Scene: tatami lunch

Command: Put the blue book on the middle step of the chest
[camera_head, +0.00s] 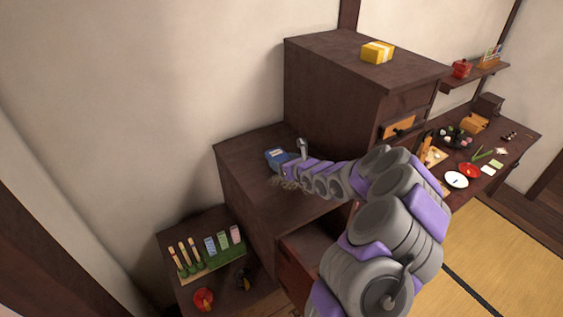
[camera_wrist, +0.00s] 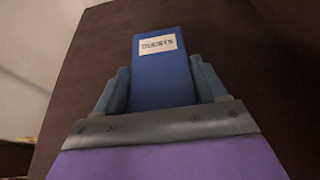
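The chest is a dark wooden step chest. Its middle step (camera_head: 252,150) lies between a taller block and a lower step. The blue book (camera_head: 276,157) is at the middle step's top, near its back; I cannot tell whether it rests flat on it. In the wrist view the blue book (camera_wrist: 163,80) has a pale label with dark letters and extends out from between my fingers. My gripper (camera_head: 288,164) is at the book, with one finger along each side (camera_wrist: 162,88). Whether the fingers press on the book is not clear.
A yellow box (camera_head: 377,52) sits on the top step. The lower step holds a green stand (camera_head: 212,262) with several upright pieces and a red bowl (camera_head: 204,299). A crowded table (camera_head: 520,136) stands at right. The middle step's left part is bare.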

